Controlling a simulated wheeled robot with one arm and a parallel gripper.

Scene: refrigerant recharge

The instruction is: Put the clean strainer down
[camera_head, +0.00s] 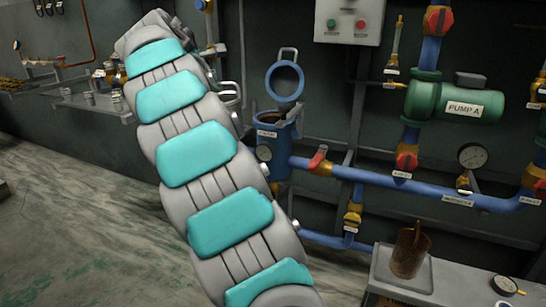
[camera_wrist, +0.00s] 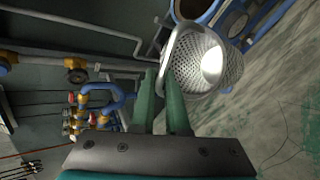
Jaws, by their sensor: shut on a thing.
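The clean strainer (camera_wrist: 195,60), a pale perforated metal basket, is in the wrist view at the upper middle. My gripper (camera_wrist: 168,85) is shut on it, with its two green fingers close together at the basket's near side. In the head view my arm covers the gripper and most or all of the strainer. The blue strainer housing (camera_head: 276,135) stands behind my arm with its round lid (camera_head: 285,81) swung up. A brown, dirty strainer (camera_head: 410,252) stands upright on a pale tray (camera_head: 384,270) on the bench at the lower right.
Blue pipes (camera_head: 400,185) with red-handled valves run right from the housing to green Pump A (camera_head: 452,101). A gauge (camera_head: 507,286) lies on the bench right of the tray. A wall shelf (camera_head: 90,103) with small items is at the left. The floor (camera_head: 80,220) at left looks clear.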

